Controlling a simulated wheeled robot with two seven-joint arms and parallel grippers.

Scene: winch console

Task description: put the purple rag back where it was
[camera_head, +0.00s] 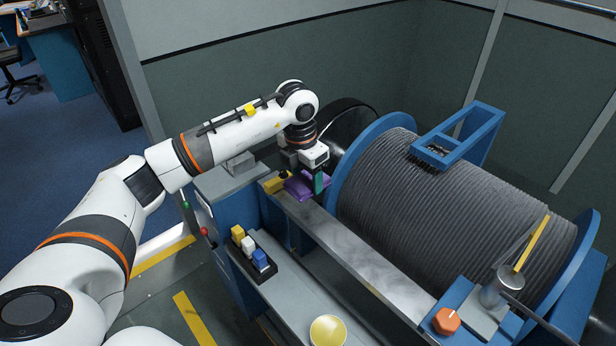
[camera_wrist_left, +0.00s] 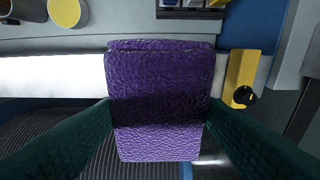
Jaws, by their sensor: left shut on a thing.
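The purple rag (camera_head: 299,190) is at the far end of the long grey metal ledge (camera_head: 345,246), beside the winch drum. My left gripper (camera_head: 306,181) reaches down over it and is shut on it. In the left wrist view the folded purple rag (camera_wrist_left: 160,75) fills the middle, with a green finger on each side against its edges. The rag lies over or just above the pale ledge; I cannot tell whether it touches. My right gripper is not in view.
A yellow block with a black knob (camera_wrist_left: 240,85) sits close beside the rag. The cable drum (camera_head: 450,195) stands right of the ledge. A tray of coloured blocks (camera_head: 252,254), a yellow round object (camera_head: 328,330) and an orange hexagonal knob (camera_head: 446,321) are nearer. The ledge's middle is bare.

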